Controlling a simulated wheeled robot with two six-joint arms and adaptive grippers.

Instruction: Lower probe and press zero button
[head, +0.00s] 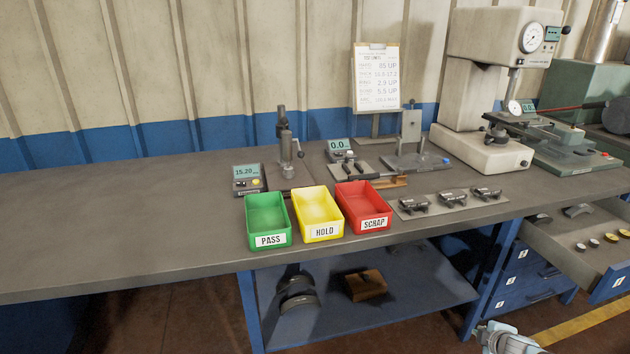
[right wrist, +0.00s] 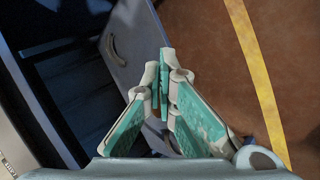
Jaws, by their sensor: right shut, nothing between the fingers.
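A dark probe stand (head: 285,145) with a side lever stands upright on the bench behind the bins. At its front left is a small readout box (head: 248,180) showing 15.20, with a yellow round button (head: 256,182). Whether the probe tip touches its base is too small to tell. A second readout (head: 340,147) shows about 0.0 further right. My right gripper (right wrist: 164,78) is shut and empty in the right wrist view, below the bench top near the blue drawers, far from the probe. My left gripper is not in view.
Green (head: 268,243), yellow (head: 319,235) and red (head: 366,228) bins stand at the bench front, before the probe stand. Brake parts lie on a plate (head: 425,211) to their right. An open drawer (head: 573,257) sticks out at right. The bench's left part is clear.

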